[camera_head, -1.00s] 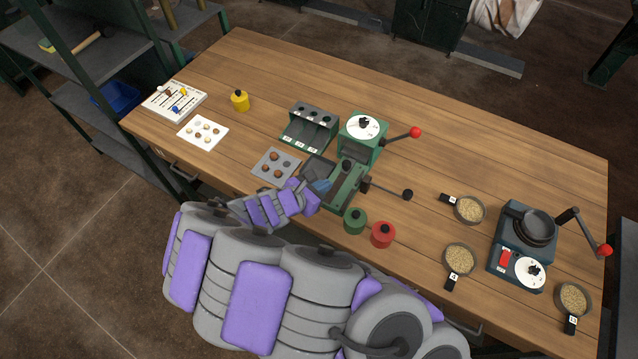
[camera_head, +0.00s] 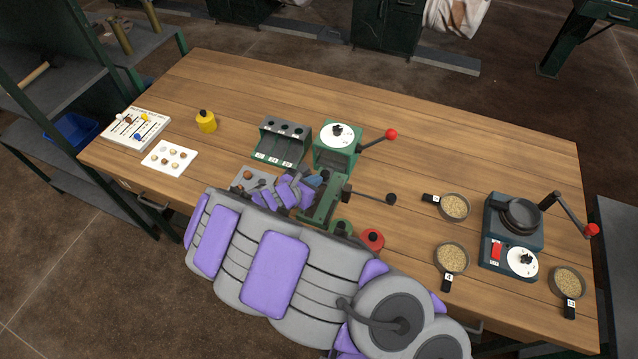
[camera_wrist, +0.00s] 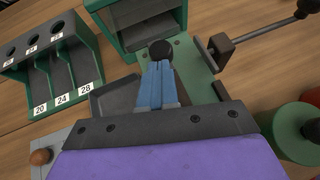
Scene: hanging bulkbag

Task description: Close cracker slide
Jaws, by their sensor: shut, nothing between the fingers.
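The green cracker (camera_head: 336,150) with a white dial stands near the middle of the bench. Its green bed (camera_head: 320,205) extends toward me, and the bed also shows in the wrist view (camera_wrist: 194,82). A round black knob (camera_wrist: 161,50) sits on this bed, close to the green housing. My gripper (camera_head: 314,180) is over the bed; in the wrist view its blue fingers (camera_wrist: 158,70) are together and empty. Their tips are right at the near side of the knob; I cannot tell whether they touch it. My arm and gripper hide part of the bed.
A side lever (camera_head: 391,199) sticks out right of the bed. A grey three-slot holder (camera_head: 282,143) stands left of the cracker. Red (camera_head: 371,240) and green (camera_head: 342,227) canisters stand in front. The roaster (camera_head: 512,235) and bean scoops (camera_head: 452,258) are at the right.

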